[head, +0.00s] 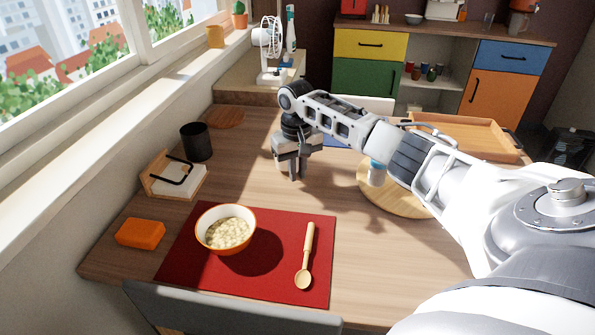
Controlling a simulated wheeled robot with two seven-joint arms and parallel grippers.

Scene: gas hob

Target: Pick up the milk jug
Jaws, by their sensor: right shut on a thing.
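My right gripper (297,168) points down over the far middle part of the wooden table. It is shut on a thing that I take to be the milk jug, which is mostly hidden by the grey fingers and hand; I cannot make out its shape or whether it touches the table. My left gripper is not in view.
A red mat (200,271) holds an orange bowl of food (228,231) and a wooden spoon (305,258). A black cup (196,142), a napkin holder (176,182) and an orange block (140,234) stand left.

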